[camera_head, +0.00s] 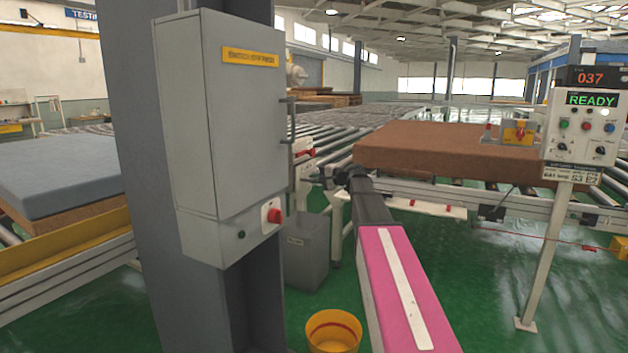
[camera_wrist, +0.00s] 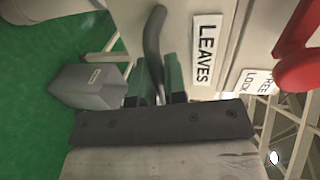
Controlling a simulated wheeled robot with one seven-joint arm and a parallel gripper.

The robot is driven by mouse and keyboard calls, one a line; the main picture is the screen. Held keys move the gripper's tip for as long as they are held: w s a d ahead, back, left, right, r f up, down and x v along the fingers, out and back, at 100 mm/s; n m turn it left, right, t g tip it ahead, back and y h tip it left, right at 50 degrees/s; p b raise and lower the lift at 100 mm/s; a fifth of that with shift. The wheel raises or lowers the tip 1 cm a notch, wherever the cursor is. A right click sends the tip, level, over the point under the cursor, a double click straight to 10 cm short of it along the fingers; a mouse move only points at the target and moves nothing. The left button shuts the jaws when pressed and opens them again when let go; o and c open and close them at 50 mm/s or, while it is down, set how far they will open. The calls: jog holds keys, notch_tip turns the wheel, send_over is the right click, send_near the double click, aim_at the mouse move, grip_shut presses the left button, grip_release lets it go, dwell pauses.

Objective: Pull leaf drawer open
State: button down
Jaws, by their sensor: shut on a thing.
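In the wrist view, a pale panel with a "LEAVES" label (camera_wrist: 206,50) is at top centre; I take it for the leaf drawer's front. A dark grey curved handle (camera_wrist: 154,35) stands beside the label. My gripper (camera_wrist: 159,90) has its green fingers either side of the handle's lower end and is shut on it. The gripped part is hidden between the fingers. How far the drawer stands out cannot be told. In the head view my pink arm reaches forward toward the roller conveyor, and the fingers and handle cannot be made out.
A red knob (camera_wrist: 303,60) and a second label (camera_wrist: 256,82) are right of the drawer. A grey bin (camera_head: 307,250) stands on the green floor, with a yellow bucket (camera_head: 333,331) nearer. A grey cabinet (camera_head: 225,120) on a column is left. A brown mattress (camera_head: 440,150) lies on the rollers.

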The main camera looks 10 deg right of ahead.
jog(key=f+v, duration=0.2)
jog(key=v, duration=0.7)
jog(key=f+v, duration=0.2)
jog(key=v, duration=0.8)
jog(key=shift+s+d, duration=0.35)
jog(key=shift+d, duration=0.15)
jog(key=c, duration=1.2)
grip_release()
jog(key=v, duration=1)
jog(key=shift+s+d+r, duration=0.1)
jog(key=shift+s+d, duration=0.15)
jog(key=shift+d, duration=0.05)
